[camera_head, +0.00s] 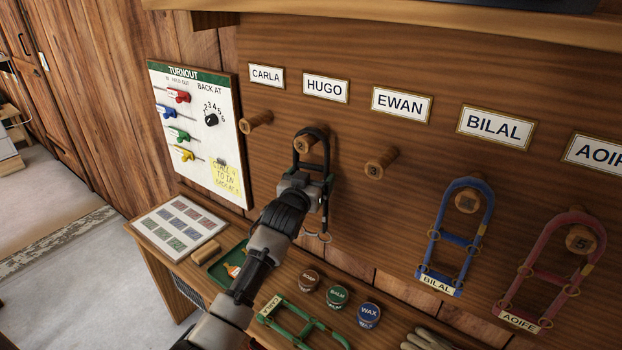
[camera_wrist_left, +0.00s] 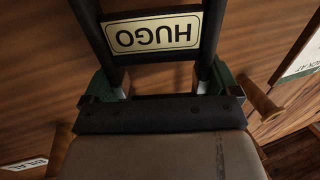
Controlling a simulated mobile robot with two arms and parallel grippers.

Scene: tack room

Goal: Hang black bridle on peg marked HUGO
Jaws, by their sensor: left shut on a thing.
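The black bridle (camera_head: 329,186) is at the wooden peg (camera_head: 304,146) under the HUGO sign (camera_head: 326,88). Its top loop arches over the peg, whose end shows inside the loop; I cannot tell if the loop rests on it. My left gripper (camera_head: 308,190) is shut on the bridle's lower part, in front of the board. In the left wrist view, the bridle's HUGO tag (camera_wrist_left: 153,35) appears upside down, between two dark straps just beyond the gripper (camera_wrist_left: 160,90). My right gripper is not in view.
Bare pegs stand under CARLA (camera_head: 257,122) and EWAN (camera_head: 380,163). Blue (camera_head: 484,225) and red (camera_head: 532,280) bridles hang at right. The bench holds a green bridle (camera_head: 303,321), several tins (camera_head: 338,297) and a green tray (camera_head: 226,276). A turnout board (camera_head: 217,155) hangs at left.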

